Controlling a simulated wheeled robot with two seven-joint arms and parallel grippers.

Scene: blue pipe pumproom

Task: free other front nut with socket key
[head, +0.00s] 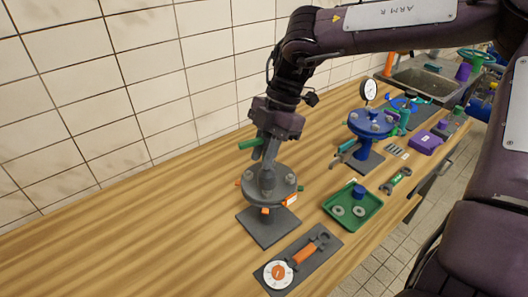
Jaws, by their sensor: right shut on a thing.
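My right gripper (267,160) comes down over the grey flange (283,186), which stands on a short pipe with a dark square base plate (260,228). The gripper is shut on the socket key, whose green handle (250,144) sticks out to the left. The key's lower end is hidden by the fingers, so I cannot tell whether it sits on a nut. Small nuts and orange parts show around the flange rim; the front nuts are too small to tell apart. My left gripper is not in view.
A green tray (336,218) with grey round parts and a blue cylinder lies right of the flange. A dark mat (322,253) in front holds an orange-handled wrench and a white dial (278,273). A blue flange stand (371,124) is behind right. The bench's left is clear.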

